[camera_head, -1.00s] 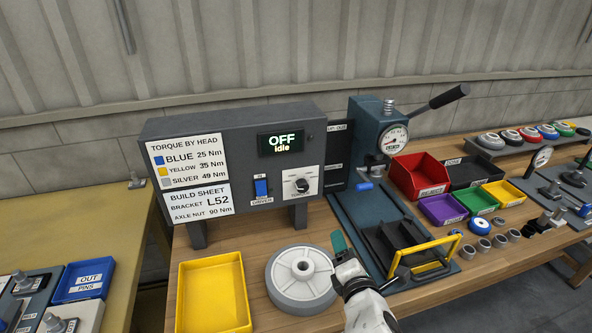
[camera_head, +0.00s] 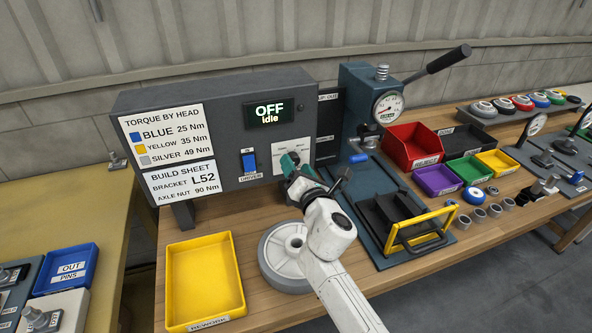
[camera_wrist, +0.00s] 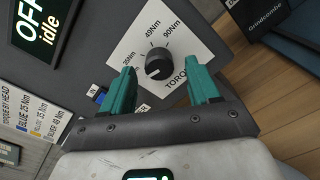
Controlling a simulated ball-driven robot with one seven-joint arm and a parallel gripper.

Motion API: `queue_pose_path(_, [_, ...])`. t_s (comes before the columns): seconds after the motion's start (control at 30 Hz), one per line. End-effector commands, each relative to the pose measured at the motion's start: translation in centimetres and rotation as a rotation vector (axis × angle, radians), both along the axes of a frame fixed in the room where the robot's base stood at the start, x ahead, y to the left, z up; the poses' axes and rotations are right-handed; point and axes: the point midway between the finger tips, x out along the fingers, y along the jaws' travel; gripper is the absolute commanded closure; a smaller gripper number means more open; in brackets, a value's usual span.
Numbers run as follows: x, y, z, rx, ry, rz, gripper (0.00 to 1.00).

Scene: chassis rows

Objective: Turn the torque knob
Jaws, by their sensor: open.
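Whether a fingertip touches the panel cannot be told.
A blue driver switch (camera_head: 249,162) is just left of the knob. A grey wheel (camera_head: 275,265) and a yellow rework tray (camera_head: 205,280) lie below on the bench. A press (camera_head: 375,110) with a long lever stands right of the box.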

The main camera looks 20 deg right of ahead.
Motion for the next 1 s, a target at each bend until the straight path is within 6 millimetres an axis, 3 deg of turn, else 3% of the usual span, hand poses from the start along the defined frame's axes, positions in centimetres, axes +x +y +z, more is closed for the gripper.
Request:
queue_pose_path(0.17, [1.08, 0.0, 0.02, 0.0, -0.001, -0.001, 0.39])
queue_pose_path(0.47, [1.19, 0.0, 0.09, 0.001, -0.001, -0.001, 0.39])
queue_pose_path(1.0, [1.17, 0.0, 0.05, 0.001, 0.0, 0.0, 0.91])
